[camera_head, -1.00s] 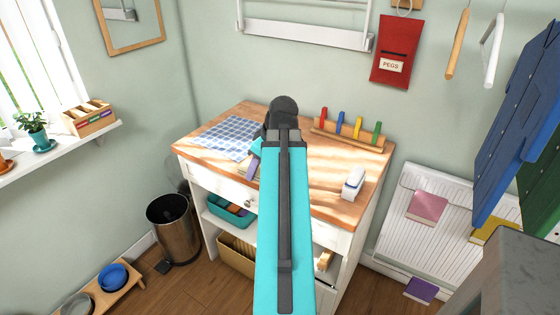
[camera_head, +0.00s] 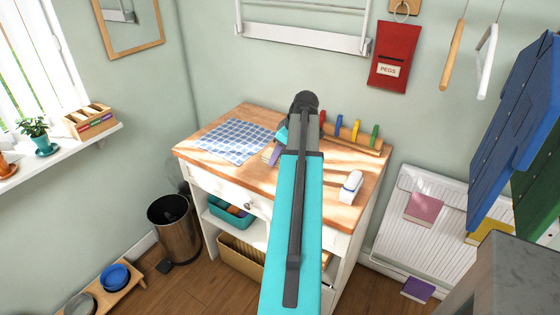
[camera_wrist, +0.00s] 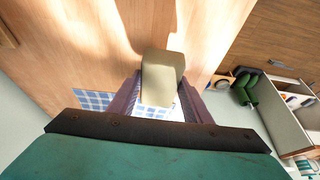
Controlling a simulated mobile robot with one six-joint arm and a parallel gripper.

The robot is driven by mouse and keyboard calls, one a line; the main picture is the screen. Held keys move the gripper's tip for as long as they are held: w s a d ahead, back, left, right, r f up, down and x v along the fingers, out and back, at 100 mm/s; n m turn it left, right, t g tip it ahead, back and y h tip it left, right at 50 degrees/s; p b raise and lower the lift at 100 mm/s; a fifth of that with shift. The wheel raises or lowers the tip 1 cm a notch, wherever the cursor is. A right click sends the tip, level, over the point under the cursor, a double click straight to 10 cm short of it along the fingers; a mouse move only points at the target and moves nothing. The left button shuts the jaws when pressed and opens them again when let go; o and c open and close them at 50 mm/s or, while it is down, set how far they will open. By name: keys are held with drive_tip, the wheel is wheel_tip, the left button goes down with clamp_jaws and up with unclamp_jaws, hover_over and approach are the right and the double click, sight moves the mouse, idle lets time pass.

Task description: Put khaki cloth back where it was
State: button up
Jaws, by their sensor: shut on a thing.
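The khaki cloth (camera_wrist: 163,72) shows in the wrist view as a small folded pad between the two purple-grey fingers of my gripper (camera_wrist: 160,95). My gripper is shut on it. Bare wooden worktop (camera_wrist: 75,55) lies beyond the cloth, and a blue-and-white checked cloth shows below and beside the fingers. In the head view my arm crosses the worktop (camera_head: 215,125), and a bit of my gripper (camera_head: 270,153) shows left of the arm, just right of the checked cloth (camera_head: 236,141). The khaki cloth is mostly or wholly hidden there.
A peg rack (camera_head: 350,135) with coloured pegs stands at the worktop's back right. A white-and-blue object (camera_head: 350,187) sits near the right edge. Below are a teal bin (camera_head: 232,213) and a khaki basket (camera_head: 240,255). The worktop between rack and white object is clear.

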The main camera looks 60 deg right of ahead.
drive_tip(key=shift+d, duration=0.15)
drive_tip(key=shift+d+f+p, duration=0.1)
drive_tip(key=shift+d+p, duration=0.2)
drive_tip(key=shift+d, duration=0.45)
drive_tip(key=shift+a+f+p, duration=0.15)
drive_tip(key=shift+f+p, duration=0.25)
drive_tip(key=shift+f, duration=1.35)
drive_tip(key=shift+f, duration=0.1)
drive_tip(key=o, duration=0.9)
drive_tip(key=shift+s+r, duration=0.1)
drive_tip(key=shift+r, duration=0.15)
drive_tip(key=shift+b+v, duration=1)
drive_tip(key=shift+v, duration=4.9)
